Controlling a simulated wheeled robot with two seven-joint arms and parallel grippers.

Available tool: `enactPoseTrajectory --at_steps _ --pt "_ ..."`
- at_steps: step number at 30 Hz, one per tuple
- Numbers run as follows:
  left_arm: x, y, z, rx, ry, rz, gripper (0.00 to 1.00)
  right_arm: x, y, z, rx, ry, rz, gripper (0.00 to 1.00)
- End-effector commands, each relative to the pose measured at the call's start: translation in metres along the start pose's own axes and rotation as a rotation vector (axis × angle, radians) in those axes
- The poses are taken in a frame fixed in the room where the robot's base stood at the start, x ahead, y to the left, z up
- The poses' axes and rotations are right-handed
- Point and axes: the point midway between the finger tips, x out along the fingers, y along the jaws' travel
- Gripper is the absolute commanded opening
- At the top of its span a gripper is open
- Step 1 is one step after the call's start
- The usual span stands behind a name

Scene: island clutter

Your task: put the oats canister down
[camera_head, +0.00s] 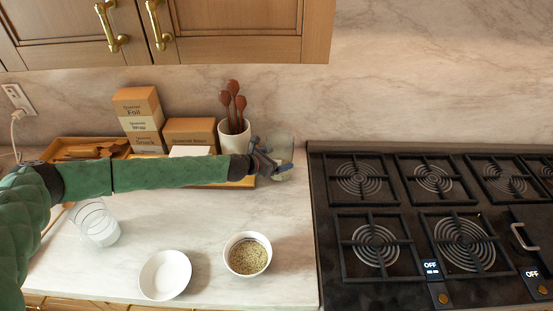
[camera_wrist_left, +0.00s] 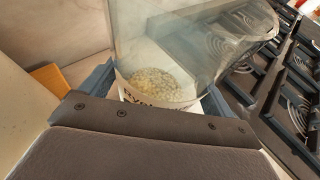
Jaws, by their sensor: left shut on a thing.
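The oats canister (camera_head: 283,147) is a clear container at the back of the counter, between the utensil crock and the stove. In the left wrist view the canister (camera_wrist_left: 190,40) fills the upper middle, with pale oats low inside and a white label partly hidden by my gripper. My left gripper (camera_head: 265,163) is shut around the canister, with one finger on each side. The canister's base is hidden, so I cannot tell whether it touches the counter (camera_head: 200,215). My right gripper is not in view.
A utensil crock (camera_head: 234,138) and boxes (camera_head: 140,118) stand on a wooden tray along the wall. A black stove (camera_head: 405,205) lies right. A glass (camera_head: 97,224), white bowl (camera_head: 165,275) and bowl of grain (camera_head: 248,256) stand in front. Counter is clear between arm and bowls.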

Motion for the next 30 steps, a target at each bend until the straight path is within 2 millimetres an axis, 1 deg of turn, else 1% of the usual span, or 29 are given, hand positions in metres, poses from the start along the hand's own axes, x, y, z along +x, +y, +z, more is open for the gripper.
enactPoseTrajectory --at_steps 15,23,24,25,30 --pt "0.002 0.0 -0.0047 0.0 0.0 0.0 0.61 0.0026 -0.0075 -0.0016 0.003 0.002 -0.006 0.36" --pt "0.0021 0.0 -0.0047 0.0 0.0 0.0 0.61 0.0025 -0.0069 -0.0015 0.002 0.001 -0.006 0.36" --pt "0.0021 0.0 -0.0047 0.0 0.0 0.0 0.96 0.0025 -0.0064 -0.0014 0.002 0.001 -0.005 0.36" --pt "0.002 0.0 -0.0047 0.0 0.0 0.0 1.0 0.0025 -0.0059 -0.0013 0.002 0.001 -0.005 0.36" --pt "0.0021 0.0 -0.005 0.0 0.0 0.0 1.0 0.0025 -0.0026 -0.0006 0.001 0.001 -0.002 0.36"
